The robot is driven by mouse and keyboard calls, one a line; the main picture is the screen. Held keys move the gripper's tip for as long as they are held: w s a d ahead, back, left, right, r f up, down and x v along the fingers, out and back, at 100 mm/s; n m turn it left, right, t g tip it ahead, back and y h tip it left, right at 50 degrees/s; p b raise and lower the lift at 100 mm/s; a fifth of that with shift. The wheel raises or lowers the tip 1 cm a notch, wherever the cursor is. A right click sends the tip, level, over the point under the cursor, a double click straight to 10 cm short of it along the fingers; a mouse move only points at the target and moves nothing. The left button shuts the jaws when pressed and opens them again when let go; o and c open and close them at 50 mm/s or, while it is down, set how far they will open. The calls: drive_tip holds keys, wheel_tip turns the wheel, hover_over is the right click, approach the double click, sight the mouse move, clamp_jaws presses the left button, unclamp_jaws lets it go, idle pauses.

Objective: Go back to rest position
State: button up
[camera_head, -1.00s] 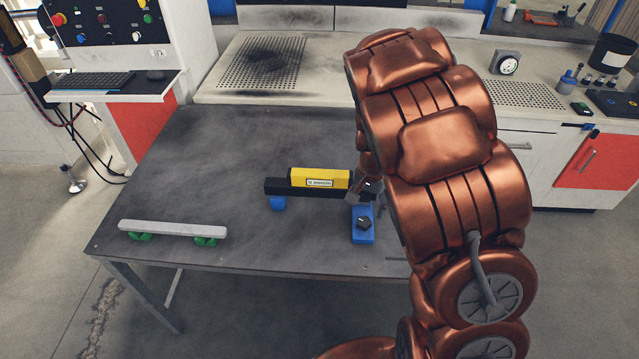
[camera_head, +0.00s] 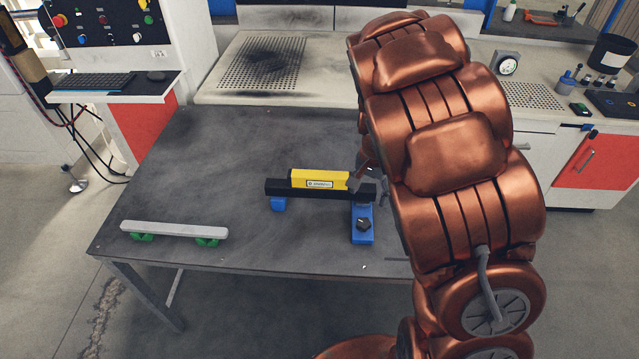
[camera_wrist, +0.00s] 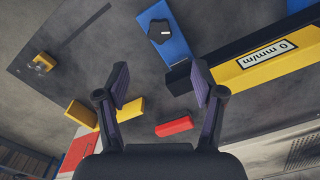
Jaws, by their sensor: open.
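My gripper (camera_wrist: 160,82) is open and empty in the wrist view, with bare table surface between its fingers. In the head view my arm hides most of it. It is beside the right end of a black bar (camera_head: 336,193) and is not closed on anything. A yellow block (camera_head: 319,179) with a white label lies along this bar. The bar rests on a blue support (camera_head: 278,204) at its left and a blue clamp (camera_head: 362,236) with a black knob at its right. The wrist view shows the yellow block (camera_wrist: 302,40) and the clamp (camera_wrist: 166,20) too.
A light grey strip (camera_head: 175,229) lies on green supports on the dark table (camera_head: 200,165). The wrist view shows a red block (camera_wrist: 174,127) and several yellow blocks (camera_wrist: 130,109) below the fingers. A keyboard shelf (camera_head: 120,92) stands at the left.

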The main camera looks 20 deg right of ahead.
drive_tip(key=shift+r, duration=0.4)
drive_tip(key=s+a+r+n, duration=0.2)
drive_tip(key=s+r+n, duration=0.1)
drive_tip(key=s, duration=0.7)
drive_tip(key=s+a+r+n+g, duration=0.1)
drive_tip(key=s+a+r+n, duration=0.2)
drive_tip(key=s, duration=0.7)
drive_tip(key=s+a+r+n, duration=0.3)
drive_tip(key=s+r, duration=0.1)
drive_tip(key=s, duration=0.6)
drive_tip(key=shift+a+r+n+g, duration=0.25)
drive_tip(key=shift+r+n+g, duration=0.05)
drive_tip(key=shift+g, duration=0.1)
